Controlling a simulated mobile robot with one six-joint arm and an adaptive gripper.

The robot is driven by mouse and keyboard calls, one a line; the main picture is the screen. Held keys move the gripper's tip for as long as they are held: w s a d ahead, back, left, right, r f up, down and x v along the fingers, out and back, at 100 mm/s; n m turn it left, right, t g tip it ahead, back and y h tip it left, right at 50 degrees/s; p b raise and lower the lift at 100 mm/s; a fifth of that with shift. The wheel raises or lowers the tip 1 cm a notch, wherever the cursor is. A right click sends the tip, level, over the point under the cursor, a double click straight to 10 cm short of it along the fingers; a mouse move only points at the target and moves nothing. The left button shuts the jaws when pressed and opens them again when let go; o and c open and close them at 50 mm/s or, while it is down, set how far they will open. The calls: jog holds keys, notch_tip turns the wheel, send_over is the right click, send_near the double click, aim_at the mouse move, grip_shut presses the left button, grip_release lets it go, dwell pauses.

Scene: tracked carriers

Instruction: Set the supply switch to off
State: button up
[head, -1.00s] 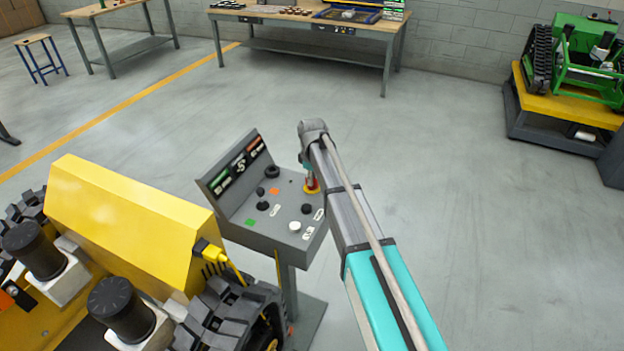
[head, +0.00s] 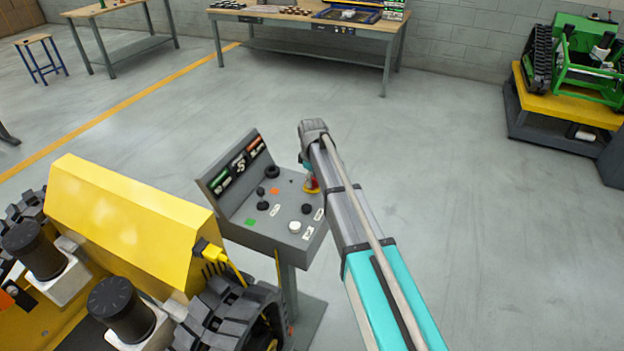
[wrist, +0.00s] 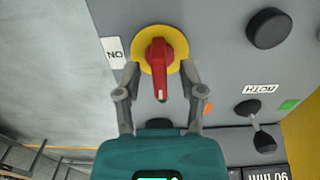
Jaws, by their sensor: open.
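The supply switch (wrist: 162,62) is a red rotary handle on a round yellow plate. In the wrist view its narrow end, with a small pale mark, points down the picture. An upside-down white ON label (wrist: 114,52) is left of it. My gripper (wrist: 160,78) is open, one finger on each side of the red handle; I cannot tell whether they touch it. In the head view the switch (head: 312,185) is partly hidden by my arm, at the right side of the grey control panel (head: 262,232).
The panel also carries a black knob (wrist: 268,28), a black lever (wrist: 263,140), a white knob (head: 294,227) and orange and green markers. A yellow tracked machine (head: 130,215) stands close on the left. Floor right of the panel is clear.

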jog(key=shift+m, duration=0.3)
jog(key=shift+m, duration=1.7)
jog(key=m, duration=0.4)
jog(key=shift+m, duration=0.3)
notch_tip(320, 180, up, 14)
jog(key=p, duration=1.4)
jog(key=s+d+f+m+b, duration=0.3)
jog(key=s+d+f+b, duration=0.1)
jog(key=s+d, duration=0.6)
jog(key=s+d+f+m+b, duration=0.2)
jog(key=s+d+f+b, duration=0.2)
jog(key=s+d, duration=0.6)
jog(key=shift+s+d+f+m+b, duration=0.3)
jog(key=shift+s+f+m+b, duration=0.1)
jog(key=shift+s, duration=0.4)
jog(key=s, duration=0.1)
jog(key=s+d, duration=0.1)
jog(key=s, duration=0.1)
jog(key=s+d, duration=0.1)
jog(key=shift+s+d, duration=0.15)
